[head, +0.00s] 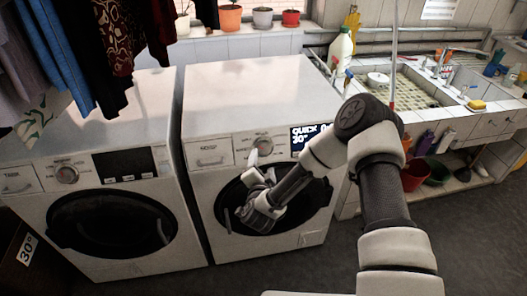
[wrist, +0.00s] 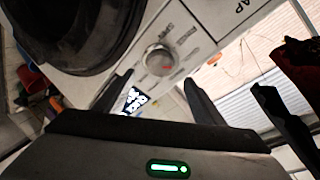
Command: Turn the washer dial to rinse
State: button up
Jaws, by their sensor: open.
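The right washer (head: 262,90) is white, with a dial (head: 265,145) on its front panel and a dark display (head: 308,138) reading "QUICK" and "30°". In the wrist view the round silver dial (wrist: 158,60) has a small red mark at its lower right. My gripper (head: 254,157) is in front of this washer, just below and left of the dial. In the wrist view my gripper (wrist: 159,78) is open, with its fingers apart and the dial beyond the gap between their tips. No contact with the dial is visible. The lit display (wrist: 133,102) shows by the left finger.
A second white washer (head: 108,214) with its own dial (head: 67,174) stands at the left. Clothes (head: 85,45) hang above it. A tiled sink (head: 415,90) is at the right, with a bottle (head: 341,48) beside it. Potted plants line the sill. The floor in front is clear.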

aim_at(264, 151)
jog(key=x, duration=0.9)
jog(key=c, duration=1.1)
jog(key=shift+o, duration=0.2)
jog(key=shift+f+n, duration=0.1)
jog(key=shift+n, duration=0.2)
jog(key=n+b, duration=0.4)
jog(key=b, duration=0.1)
jog(key=shift+f+t+y, duration=0.25)
jog(key=shift+t+y, duration=0.15)
jog(key=n+y+b, duration=0.1)
jog(key=n+b, duration=0.2)
jog(key=shift+n, duration=0.3)
jog(key=shift+d+n+b, duration=0.1)
jog(key=shift+n+b, duration=0.6)
jog(key=shift+b, duration=0.15)
jog(key=shift+r, duration=0.1)
